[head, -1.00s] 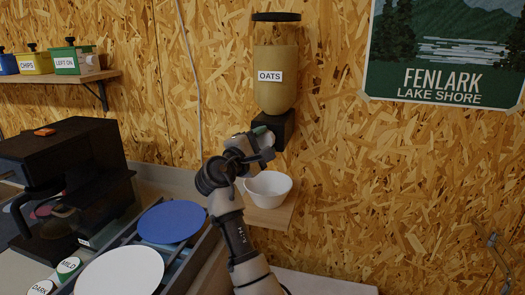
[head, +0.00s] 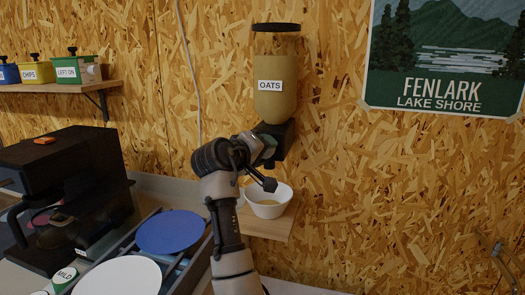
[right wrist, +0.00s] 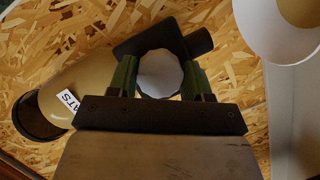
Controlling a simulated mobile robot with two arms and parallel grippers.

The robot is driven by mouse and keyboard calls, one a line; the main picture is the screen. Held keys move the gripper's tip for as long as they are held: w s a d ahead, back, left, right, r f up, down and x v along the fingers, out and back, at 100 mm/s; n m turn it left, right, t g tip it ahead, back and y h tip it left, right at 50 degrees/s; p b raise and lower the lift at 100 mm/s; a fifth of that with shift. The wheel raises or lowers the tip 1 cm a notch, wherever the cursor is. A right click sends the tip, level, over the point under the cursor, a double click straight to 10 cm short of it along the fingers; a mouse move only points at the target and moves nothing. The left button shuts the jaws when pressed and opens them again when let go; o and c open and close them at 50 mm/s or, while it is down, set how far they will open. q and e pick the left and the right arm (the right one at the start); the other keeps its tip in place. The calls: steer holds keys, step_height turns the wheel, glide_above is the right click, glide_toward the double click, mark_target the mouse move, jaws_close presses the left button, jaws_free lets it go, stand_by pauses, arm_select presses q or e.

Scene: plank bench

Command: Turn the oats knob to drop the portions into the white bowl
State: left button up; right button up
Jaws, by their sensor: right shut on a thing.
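The oats dispenser (head: 275,97) hangs on the wall, a tan-filled hopper with an OATS label over a black base (head: 283,137). My right gripper (head: 266,150) is at the front of that base. In the right wrist view its green fingers are shut on the pale round knob (right wrist: 160,74), one on each side. The gripper hides the knob's details in the head view. The white bowl (head: 262,212) stands upright on a small wooden shelf below the dispenser, with some tan oats in it. The bowl also shows in the right wrist view (right wrist: 282,45). My left gripper is out of view.
A black machine (head: 60,185) stands at the left. A blue disc (head: 170,231) and a white disc (head: 118,277) lie in front of it. A wall shelf (head: 60,87) holds coloured boxes.

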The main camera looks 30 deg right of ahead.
steer(key=shift+f+m+t+y+p, duration=0.1)
steer(key=shift+m+t+y+p, duration=0.45)
steer(key=shift+m, duration=0.75)
steer(key=shift+m+t+y, duration=0.35)
steer(key=shift+m+y, duration=0.5)
steer(key=shift+m, duration=0.45)
steer(key=o, duration=0.9)
